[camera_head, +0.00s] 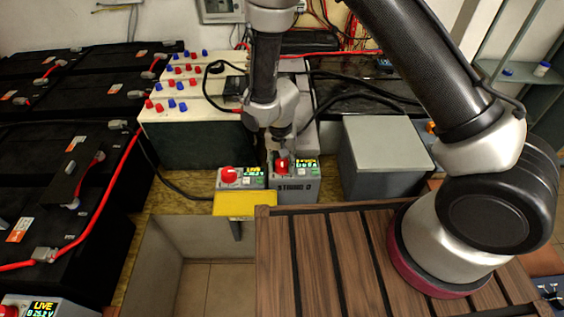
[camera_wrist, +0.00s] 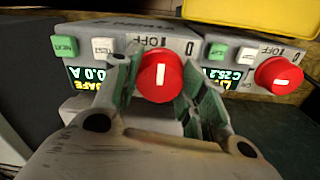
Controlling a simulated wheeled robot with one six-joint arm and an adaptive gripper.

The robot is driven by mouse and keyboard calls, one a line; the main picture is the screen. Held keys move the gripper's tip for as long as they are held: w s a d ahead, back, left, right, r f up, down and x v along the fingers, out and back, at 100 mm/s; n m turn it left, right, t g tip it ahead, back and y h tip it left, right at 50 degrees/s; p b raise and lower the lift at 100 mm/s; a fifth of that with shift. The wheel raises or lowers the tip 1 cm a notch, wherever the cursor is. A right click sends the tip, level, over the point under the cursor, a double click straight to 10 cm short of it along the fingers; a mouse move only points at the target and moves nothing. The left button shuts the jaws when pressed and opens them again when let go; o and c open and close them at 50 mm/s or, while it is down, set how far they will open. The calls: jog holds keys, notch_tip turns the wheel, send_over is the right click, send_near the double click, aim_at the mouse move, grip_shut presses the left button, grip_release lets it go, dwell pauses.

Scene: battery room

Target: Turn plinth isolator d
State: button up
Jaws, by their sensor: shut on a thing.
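Plinth isolator d is a grey box marked STRING D (camera_head: 295,191) in the head view, with a red knob (camera_head: 282,166) on top. My gripper (camera_head: 281,152) comes down over that knob from above. In the wrist view the red knob (camera_wrist: 160,77) sits between my two fingers (camera_wrist: 160,88), and the gripper is shut on it. The knob's white bar stands upright in that upside-down picture, near the OFF lettering. The display beside it (camera_wrist: 88,76) shows the end of SAFE and 0.0 A, partly hidden by a finger.
A grey box (camera_head: 385,150) stands right. Batteries (camera_head: 60,170) with red cables fill the left.

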jog(key=shift+n, duration=0.4)
jog(key=n, duration=0.3)
jog(key=shift+n, duration=0.4)
jog(key=n, duration=0.4)
jog(key=shift+n, duration=0.3)
jog(key=n, duration=0.4)
jog(key=shift+n, duration=2.5)
jog(key=o, duration=1)
